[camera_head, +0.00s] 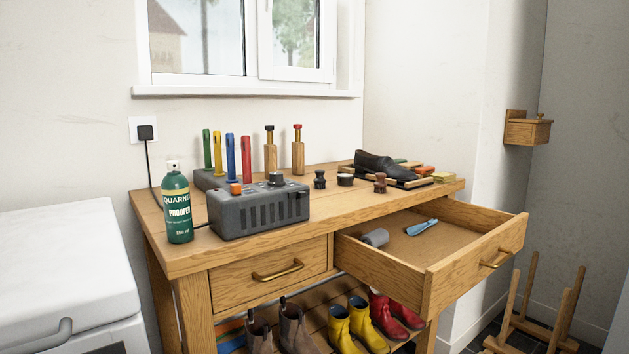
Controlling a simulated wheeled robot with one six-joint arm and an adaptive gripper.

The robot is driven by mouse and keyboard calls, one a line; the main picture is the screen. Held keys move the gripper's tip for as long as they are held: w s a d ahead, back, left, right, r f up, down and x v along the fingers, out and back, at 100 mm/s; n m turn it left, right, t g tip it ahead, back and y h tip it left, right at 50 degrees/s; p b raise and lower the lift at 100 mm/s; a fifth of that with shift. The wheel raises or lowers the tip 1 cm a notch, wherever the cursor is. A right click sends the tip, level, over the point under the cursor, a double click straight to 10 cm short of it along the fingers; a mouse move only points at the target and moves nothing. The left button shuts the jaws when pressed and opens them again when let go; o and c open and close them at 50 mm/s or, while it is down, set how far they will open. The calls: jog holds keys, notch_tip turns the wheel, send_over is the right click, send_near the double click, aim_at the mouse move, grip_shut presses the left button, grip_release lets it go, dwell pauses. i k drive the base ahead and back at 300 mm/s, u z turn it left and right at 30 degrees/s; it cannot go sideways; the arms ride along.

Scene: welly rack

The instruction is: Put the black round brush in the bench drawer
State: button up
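A small black round brush (319,181) with a knob on top stands on the bench top, just right of the grey box. To its right are a dark round tin or pot (345,181) and a brown knobbed brush (380,184). My gripper is not in view.
A grey box with knobs (260,208) and a green spray can (177,205) stand on the bench left. A black shoe (386,167) is at the back right. The left drawer (268,274) is shut. Boots stand below, under the open drawer. The drawer's front half is clear.

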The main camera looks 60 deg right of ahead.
aim_at(450, 238)
jog(key=z, duration=1.6)
